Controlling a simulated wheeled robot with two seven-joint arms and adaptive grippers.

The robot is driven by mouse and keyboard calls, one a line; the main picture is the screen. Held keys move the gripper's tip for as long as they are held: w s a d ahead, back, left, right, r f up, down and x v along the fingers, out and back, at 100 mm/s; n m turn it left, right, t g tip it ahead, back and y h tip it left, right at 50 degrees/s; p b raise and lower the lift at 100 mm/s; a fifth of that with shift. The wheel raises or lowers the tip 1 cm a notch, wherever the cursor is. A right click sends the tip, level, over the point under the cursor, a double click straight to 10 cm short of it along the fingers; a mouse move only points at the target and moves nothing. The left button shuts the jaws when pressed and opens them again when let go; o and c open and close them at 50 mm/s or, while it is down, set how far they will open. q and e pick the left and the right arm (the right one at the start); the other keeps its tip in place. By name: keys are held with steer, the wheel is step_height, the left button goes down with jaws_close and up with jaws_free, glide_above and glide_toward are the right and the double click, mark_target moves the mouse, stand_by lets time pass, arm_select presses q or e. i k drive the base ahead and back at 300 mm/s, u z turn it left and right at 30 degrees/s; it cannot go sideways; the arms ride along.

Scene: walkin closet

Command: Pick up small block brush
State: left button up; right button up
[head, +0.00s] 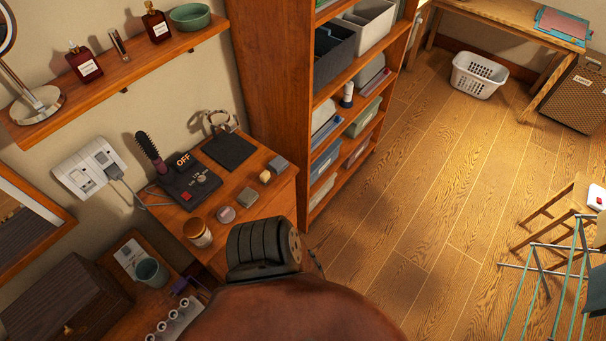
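A wooden cabinet top (228,177) stands left of the middle in the head view. Several small block-like items lie near its right edge: a cream block (265,177), a grey block (278,164) and a darker grey block (247,197). One may be the small block brush, but bristles are too small to make out. A round hairbrush (148,147) stands upright by a black device marked OFF (188,184). Neither gripper can be made out in this view.
A black ribbed part and a reddish-brown rounded surface, unclear what, cover the bottom middle. A tall wooden shelf unit (262,90) stands right beyond the cabinet. A drying rack (556,275) and a chair are at right. The floor (430,200) between is clear.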

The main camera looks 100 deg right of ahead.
mark_target(265, 177)
steer(key=z, duration=2.95)
